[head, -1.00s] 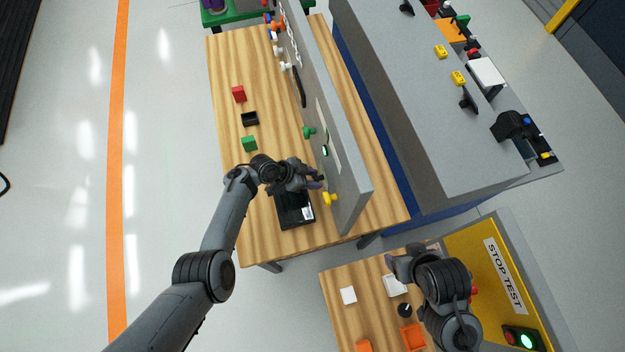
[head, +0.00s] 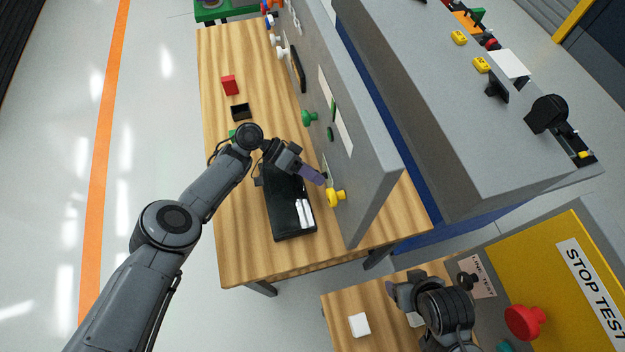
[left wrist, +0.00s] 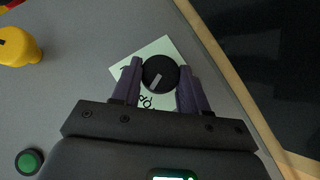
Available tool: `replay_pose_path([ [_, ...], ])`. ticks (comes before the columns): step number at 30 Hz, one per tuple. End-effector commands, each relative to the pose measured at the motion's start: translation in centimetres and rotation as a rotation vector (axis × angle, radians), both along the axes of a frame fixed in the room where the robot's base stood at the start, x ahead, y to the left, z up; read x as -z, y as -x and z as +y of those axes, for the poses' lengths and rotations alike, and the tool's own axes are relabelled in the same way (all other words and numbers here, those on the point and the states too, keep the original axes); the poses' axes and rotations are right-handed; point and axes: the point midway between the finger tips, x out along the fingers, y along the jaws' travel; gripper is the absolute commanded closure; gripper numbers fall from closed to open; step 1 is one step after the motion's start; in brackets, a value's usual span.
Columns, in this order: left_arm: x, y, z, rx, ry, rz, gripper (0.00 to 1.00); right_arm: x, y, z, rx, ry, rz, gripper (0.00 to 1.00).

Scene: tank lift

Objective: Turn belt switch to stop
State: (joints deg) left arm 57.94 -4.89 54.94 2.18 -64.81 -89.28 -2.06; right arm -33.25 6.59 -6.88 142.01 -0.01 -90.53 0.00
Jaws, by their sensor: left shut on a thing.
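The belt switch is a round black knob (left wrist: 160,72) with a pale pointer line, on a white label on the grey upright panel (head: 350,150). In the left wrist view the purple fingers of my left gripper (left wrist: 160,88) lie on both sides of the knob and are shut on it. The pointer line slants, its lower end toward the left. The label's text is mostly hidden. In the head view my left gripper (head: 322,178) reaches the panel's face, and the knob is hidden there. My right gripper (head: 397,290) is over the lower table; its fingers are unclear.
A yellow knob (head: 336,197) sits close beside my left gripper on the panel, with a green knob (head: 309,118) farther along. A black tray (head: 278,222) lies below my left arm. A red button (head: 524,321) is on the yellow panel (head: 540,270) at right.

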Motion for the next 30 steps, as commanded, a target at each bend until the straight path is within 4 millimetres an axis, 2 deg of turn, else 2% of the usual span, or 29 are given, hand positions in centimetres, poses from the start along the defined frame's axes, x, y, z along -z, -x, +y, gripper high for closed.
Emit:
replay_pose_path([
  [1, 0.31, -0.02, -0.03, -0.001, 0.008, 0.023, 0.87, 0.64, -0.01, -0.01, 0.0, 0.0, -0.001, 0.31],
  [9, 0.21, -0.05, 0.01, -0.001, 0.032, 0.117, 0.87, 1.34, -0.01, -0.09, -0.003, 0.004, -0.002, 0.31],
  [27, 0.18, -0.04, 0.05, 0.0, 0.04, 0.153, 0.87, 1.51, -0.02, -0.18, -0.005, 0.008, -0.002, 0.31],
  [28, 0.18, -0.04, 0.05, 0.0, 0.04, 0.153, 0.55, 1.51, -0.02, -0.17, -0.005, 0.008, -0.002, 0.31],
  [30, 0.19, -0.05, 0.05, 0.0, 0.04, 0.152, 0.44, 1.51, -0.03, -0.15, -0.004, 0.006, -0.002, 0.31],
])
